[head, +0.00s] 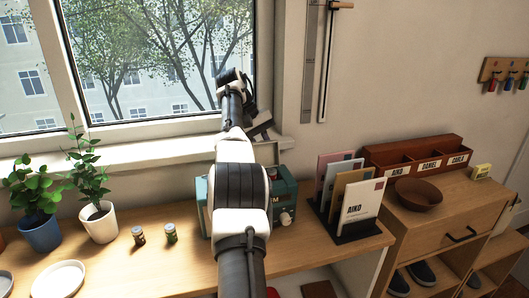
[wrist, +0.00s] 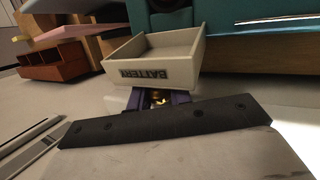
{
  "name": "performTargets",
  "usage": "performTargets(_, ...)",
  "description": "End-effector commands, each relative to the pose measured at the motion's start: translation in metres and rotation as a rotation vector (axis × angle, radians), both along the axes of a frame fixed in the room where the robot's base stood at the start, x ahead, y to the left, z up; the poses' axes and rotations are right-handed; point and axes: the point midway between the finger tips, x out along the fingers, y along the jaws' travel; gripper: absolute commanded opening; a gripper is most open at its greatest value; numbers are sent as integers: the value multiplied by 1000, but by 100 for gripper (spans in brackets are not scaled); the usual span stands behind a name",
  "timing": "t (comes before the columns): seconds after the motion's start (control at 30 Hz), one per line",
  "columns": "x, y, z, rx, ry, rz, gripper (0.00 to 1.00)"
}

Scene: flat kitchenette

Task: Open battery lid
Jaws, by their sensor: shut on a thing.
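The teal device (head: 284,187) stands on the wooden desk behind my arm, which hides much of it in the head view. Its teal body (wrist: 262,55) also fills the top right of the wrist view. A beige, box-shaped battery lid (wrist: 185,58) with BATTERY on its face shows in front of the teal body. My gripper (wrist: 158,98) is at the lid's lower edge, with its bluish fingers shut around a small brass-coloured part there. Whether the lid is still joined to the device cannot be told. The fingertips are hidden in the head view.
Two small cylinders (head: 138,236) (head: 171,233) stand on the desk (head: 190,270) left of my arm. Potted plants (head: 99,222) and a white plate (head: 59,279) are farther left. A letter rack (head: 345,232) stands close to the device's right. The window is behind.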

Motion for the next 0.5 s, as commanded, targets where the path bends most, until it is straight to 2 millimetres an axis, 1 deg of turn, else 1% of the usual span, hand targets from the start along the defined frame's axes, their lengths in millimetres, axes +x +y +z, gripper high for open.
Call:
performTargets(0.03, 1, -2, 6, -4, -12, -2, 0)
performTargets(0.2, 1, -2, 6, -3, -10, -3, 0)
performTargets(0.23, 1, -2, 6, -3, -10, -3, 24)
performTargets(0.3, 1, -2, 5, -2, -9, -3, 33)
performTargets(0.37, 0, -1, 4, -2, -6, -2, 41)
performTargets(0.5, 0, -1, 2, -2, -3, -2, 41)
